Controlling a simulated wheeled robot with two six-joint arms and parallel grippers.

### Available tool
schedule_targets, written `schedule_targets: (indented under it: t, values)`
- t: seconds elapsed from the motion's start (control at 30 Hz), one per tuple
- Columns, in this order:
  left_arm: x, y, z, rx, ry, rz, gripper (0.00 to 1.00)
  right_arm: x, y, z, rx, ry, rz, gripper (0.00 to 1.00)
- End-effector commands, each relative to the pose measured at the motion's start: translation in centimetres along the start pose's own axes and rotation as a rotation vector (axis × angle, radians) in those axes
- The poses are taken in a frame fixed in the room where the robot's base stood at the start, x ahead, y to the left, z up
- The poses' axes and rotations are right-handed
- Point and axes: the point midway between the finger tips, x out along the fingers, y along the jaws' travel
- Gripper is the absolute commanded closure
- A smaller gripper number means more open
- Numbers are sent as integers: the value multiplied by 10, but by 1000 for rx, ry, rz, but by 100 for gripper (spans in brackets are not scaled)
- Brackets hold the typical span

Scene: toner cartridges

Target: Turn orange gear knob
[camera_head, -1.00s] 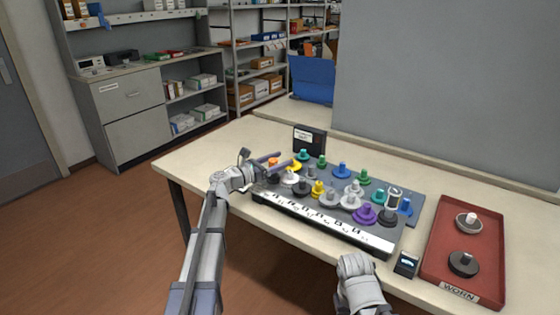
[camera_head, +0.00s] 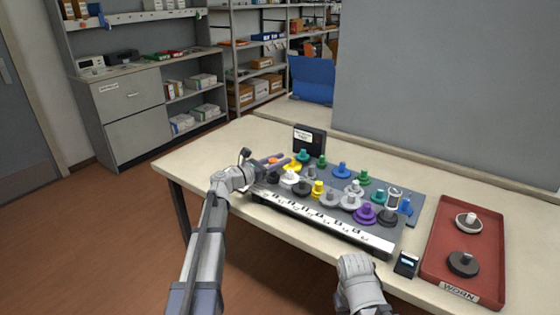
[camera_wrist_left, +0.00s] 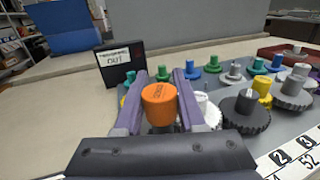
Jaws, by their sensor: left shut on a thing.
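The orange gear knob (camera_wrist_left: 160,103) stands upright at the left end of the gear board, between the purple fingers of my left gripper (camera_wrist_left: 166,100). The left gripper is shut on the knob, with one finger on each side. In the head view the left gripper (camera_head: 276,164) reaches over the board's far left corner, and a bit of the orange knob (camera_head: 275,160) shows between the fingers. The knob's lower part is hidden by the gripper body in the wrist view. My right gripper's fingertips are not visible; only part of the right arm shows at the bottom of the head view.
The grey board (camera_head: 322,172) holds several coloured gears close to the left gripper, with a white gear (camera_wrist_left: 207,107) just right of it. A black sign block (camera_head: 310,138) stands behind. A red tray (camera_head: 437,262) with two worn gears lies at right.

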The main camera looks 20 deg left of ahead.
Motion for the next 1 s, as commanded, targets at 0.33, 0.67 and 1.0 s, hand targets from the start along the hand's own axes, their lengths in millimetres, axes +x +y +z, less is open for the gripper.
schedule_targets:
  t: [0.33, 0.67, 1.0]
  values:
    - [-1, -1, 0, 0, 0, 37, 100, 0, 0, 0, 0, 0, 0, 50]
    - [-2, 3, 0, 0, 0, 266, 100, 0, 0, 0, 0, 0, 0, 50]
    - [-4, 12, 0, 1, 0, 588, 100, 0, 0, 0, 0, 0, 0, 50]
